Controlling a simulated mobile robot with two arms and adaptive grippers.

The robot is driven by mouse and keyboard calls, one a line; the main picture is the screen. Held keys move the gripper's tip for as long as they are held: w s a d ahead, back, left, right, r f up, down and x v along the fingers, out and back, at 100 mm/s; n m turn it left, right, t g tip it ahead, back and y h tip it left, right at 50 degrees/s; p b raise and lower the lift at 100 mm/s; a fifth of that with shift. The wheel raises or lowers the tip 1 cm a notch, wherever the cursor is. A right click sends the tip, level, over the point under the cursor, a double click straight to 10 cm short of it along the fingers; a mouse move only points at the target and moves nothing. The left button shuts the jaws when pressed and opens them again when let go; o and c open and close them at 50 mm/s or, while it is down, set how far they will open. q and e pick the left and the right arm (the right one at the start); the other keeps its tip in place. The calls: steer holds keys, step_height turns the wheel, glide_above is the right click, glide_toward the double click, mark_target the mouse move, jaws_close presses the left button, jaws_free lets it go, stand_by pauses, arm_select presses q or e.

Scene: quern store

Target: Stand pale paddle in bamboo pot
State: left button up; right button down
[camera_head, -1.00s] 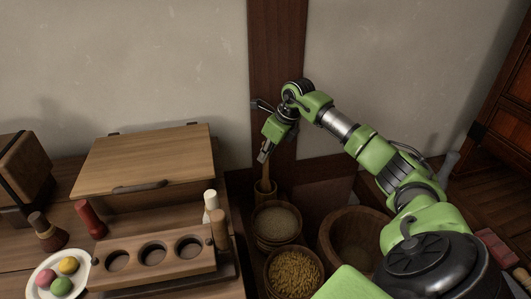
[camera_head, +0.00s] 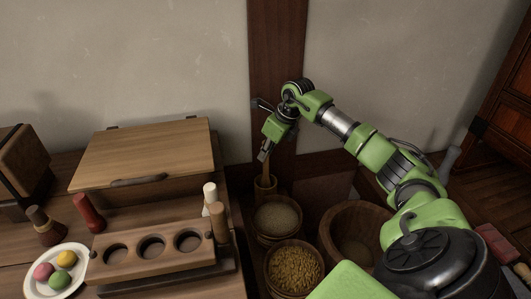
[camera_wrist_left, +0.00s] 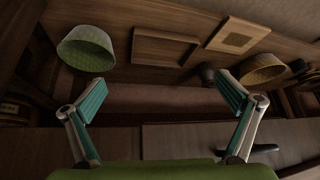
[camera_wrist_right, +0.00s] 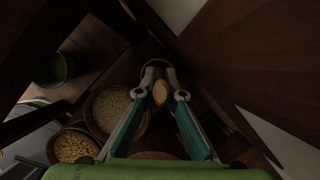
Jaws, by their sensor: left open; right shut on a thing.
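The pale paddle (camera_head: 266,168) hangs nearly upright under my right gripper (camera_head: 263,154) in the head view. Its lower part goes down into the mouth of the narrow bamboo pot (camera_head: 265,184) by the wall post. Whether it touches the pot's bottom is hidden. In the right wrist view my right gripper (camera_wrist_right: 161,86) is shut on the paddle, whose pale oval end (camera_wrist_right: 160,92) shows between the fingers. My left gripper (camera_wrist_left: 160,93) is open and empty in the left wrist view; it is out of the head view.
A tub of pale grain (camera_head: 277,219) and a tub of yellow grain (camera_head: 294,268) stand in front of the pot. An empty wooden tub (camera_head: 335,215) is to their right. A bench with a holed rack (camera_head: 120,250) and a plate of coloured balls (camera_head: 55,270) is at left.

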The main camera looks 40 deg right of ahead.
steer(key=c, duration=2)
jaws_free()
steer(key=shift+c, duration=0.2)
steer(key=v, duration=1.2)
